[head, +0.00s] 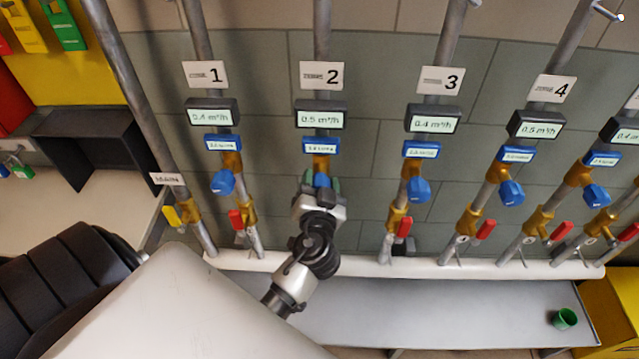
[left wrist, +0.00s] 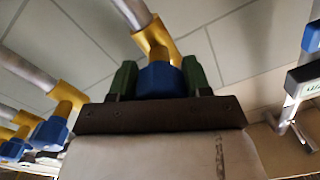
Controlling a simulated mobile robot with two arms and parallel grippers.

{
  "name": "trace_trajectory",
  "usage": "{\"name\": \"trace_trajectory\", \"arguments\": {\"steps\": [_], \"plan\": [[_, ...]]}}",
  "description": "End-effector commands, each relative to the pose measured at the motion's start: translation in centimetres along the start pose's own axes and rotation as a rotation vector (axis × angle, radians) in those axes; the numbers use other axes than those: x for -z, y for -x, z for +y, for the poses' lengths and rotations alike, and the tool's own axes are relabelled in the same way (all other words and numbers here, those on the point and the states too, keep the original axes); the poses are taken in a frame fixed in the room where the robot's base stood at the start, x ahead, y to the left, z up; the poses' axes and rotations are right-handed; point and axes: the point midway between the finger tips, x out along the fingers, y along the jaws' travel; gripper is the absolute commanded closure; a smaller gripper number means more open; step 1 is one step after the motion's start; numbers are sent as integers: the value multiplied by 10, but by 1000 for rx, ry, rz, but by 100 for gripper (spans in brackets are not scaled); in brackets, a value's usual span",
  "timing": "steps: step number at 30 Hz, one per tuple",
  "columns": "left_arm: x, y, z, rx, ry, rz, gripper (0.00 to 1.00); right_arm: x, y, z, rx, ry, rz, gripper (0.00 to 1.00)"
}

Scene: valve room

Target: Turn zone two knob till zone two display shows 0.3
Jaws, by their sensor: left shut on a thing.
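The zone two display (head: 320,119) sits under the sign with the number 2 (head: 321,75) and reads 0.5 m³/h. The zone two knob (head: 322,180) is blue and sits on a brass valve below the display, mostly hidden by my left gripper. My left gripper (head: 322,186) is shut on this knob. In the left wrist view the blue knob (left wrist: 161,80) is between the two green fingers, with the brass fitting (left wrist: 157,40) beyond it. My right gripper is not in view.
Pipes 1, 3 and 4 stand alongside with their own blue knobs (head: 222,183), (head: 419,190), (head: 511,193) and displays. Red levers (head: 403,227) sit lower on the pipes. A green cup (head: 564,319) stands on the bench (head: 450,310) at right.

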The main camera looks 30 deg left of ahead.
Motion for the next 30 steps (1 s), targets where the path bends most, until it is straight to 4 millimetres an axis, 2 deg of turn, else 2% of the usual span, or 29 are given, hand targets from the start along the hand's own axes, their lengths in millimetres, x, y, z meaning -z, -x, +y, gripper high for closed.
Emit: {"name": "trace_trajectory", "arguments": {"steps": [18,30], "plan": [[1,0,-1,5,-474,12,75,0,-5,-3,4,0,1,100],[1,0,-1,6,-593,15,75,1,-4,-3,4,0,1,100]]}}
